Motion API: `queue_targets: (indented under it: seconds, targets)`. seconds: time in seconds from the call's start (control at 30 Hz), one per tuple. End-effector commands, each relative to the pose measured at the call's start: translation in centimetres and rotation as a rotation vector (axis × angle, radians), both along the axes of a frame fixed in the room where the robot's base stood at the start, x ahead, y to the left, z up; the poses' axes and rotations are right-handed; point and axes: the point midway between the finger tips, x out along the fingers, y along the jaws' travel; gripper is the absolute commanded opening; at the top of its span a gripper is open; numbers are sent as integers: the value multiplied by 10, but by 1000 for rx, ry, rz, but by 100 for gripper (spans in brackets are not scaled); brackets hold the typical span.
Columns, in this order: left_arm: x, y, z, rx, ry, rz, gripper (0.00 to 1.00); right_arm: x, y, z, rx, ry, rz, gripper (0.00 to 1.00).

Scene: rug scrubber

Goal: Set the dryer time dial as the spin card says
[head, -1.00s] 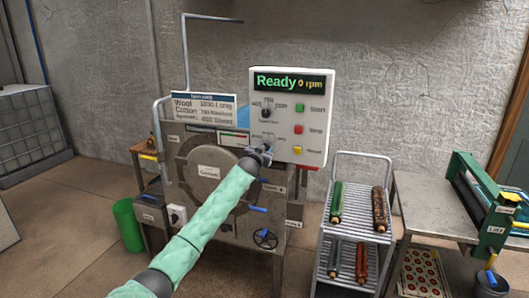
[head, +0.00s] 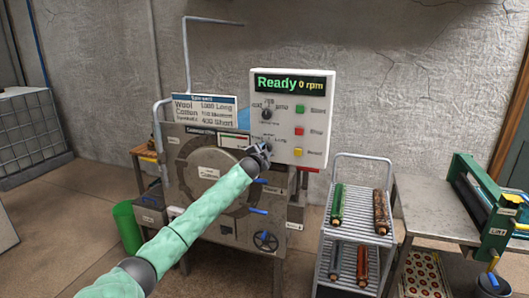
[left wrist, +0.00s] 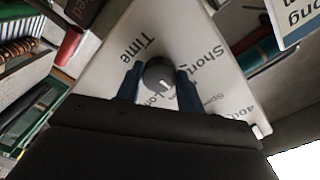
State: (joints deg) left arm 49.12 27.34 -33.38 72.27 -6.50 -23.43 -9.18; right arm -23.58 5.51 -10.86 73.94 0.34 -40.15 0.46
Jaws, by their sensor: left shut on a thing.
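The white control panel (head: 315,125) stands on the machine, its screen (head: 289,84) reading Ready 0 rpm. The spin card (head: 204,108) lists Wool 1000 Long, Cotton 700 Medium and a 400 Short line. The time dial (left wrist: 158,73) is a dark round knob with Time, Short and Long lettered around it. Its pale mark sits on the lower side in the left wrist view, near the partly hidden Long label. My left gripper (head: 262,150) is at the panel's lower left; in the left wrist view its blue fingers (left wrist: 159,88) are shut on the dial. My right gripper is out of view.
The speed dial (head: 267,114) is just above my left gripper. Green, red and yellow buttons (head: 299,131) run down the panel's right side. A wire rack with rollers (head: 363,180) and a metal table (head: 425,210) stand to the right. A green bin (head: 128,226) is at left.

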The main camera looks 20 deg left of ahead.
Motion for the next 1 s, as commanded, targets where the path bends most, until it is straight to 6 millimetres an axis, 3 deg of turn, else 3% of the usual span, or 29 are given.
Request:
queue_targets:
  seconds: [0.63,0.67,0.77,1.0]
  targets:
    - [0,-1,0,52,-2,-1,15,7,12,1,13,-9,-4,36]
    - [0,-1,0,52,-2,-1,39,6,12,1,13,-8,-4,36]
    - [0,-1,0,52,-2,-1,59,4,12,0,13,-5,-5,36]
    - [0,-1,0,52,-2,-1,59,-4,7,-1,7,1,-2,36]
